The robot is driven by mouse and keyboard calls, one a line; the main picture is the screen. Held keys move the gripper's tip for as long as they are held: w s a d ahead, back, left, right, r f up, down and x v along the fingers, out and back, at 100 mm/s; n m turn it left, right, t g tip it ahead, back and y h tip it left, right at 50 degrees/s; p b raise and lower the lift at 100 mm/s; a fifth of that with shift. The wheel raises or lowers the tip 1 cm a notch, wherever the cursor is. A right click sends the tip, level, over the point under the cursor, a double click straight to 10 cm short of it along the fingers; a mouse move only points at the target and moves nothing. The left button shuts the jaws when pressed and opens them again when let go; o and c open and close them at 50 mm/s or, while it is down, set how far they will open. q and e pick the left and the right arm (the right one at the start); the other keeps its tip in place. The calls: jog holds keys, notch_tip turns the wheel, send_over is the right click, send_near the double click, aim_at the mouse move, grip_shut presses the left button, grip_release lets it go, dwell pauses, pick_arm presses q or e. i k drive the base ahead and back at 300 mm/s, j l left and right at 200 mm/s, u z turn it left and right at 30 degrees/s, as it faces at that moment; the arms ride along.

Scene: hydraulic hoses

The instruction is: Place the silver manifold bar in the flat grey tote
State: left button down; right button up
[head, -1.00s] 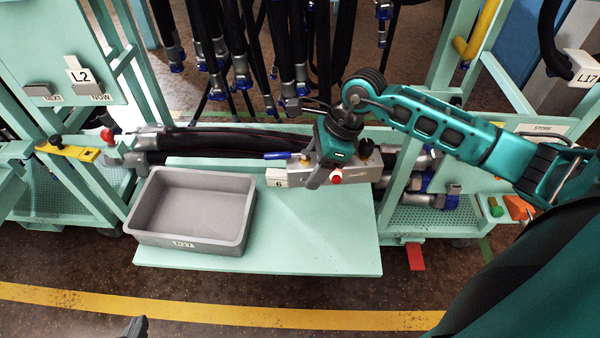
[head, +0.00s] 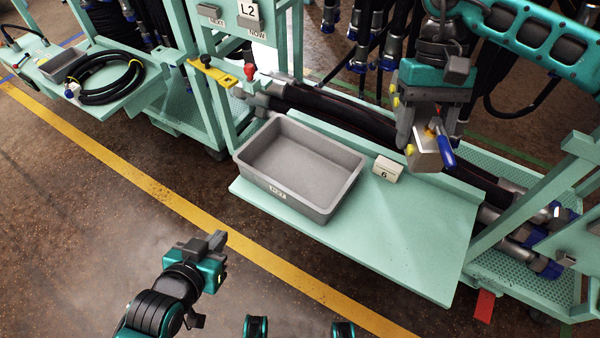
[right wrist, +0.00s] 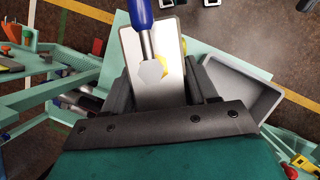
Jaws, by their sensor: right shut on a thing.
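The silver manifold bar (head: 427,160) is in my right gripper (head: 424,128), end toward the head camera. It has a blue lever and yellow fittings. It appears raised above the mint-green bench, to the right of the tote. In the right wrist view the bar (right wrist: 172,88) lies between the dark fingers of the right gripper (right wrist: 160,95). The flat grey tote (head: 335,188) stands empty on the bench, and the tote (right wrist: 262,92) also shows at the right of the wrist view. My left gripper (head: 212,243) is over the floor, empty; its finger gap is unclear.
A card marked 6 (head: 387,170) stands on the bench (head: 400,235) right of the tote. Thick black hoses (head: 330,112) lie behind the tote. The bench front is clear.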

aim_at(308, 178)
jog(key=i+j+z, duration=0.45)
jog(key=j, duration=0.2)
jog(key=j+z, duration=0.2)
jog(key=j, duration=0.15)
jog(key=i+j+z, duration=0.2)
jog(key=j, duration=0.25)
jog(key=j+z, duration=0.25)
jog(key=j, duration=0.15)
jog(key=i, duration=0.05)
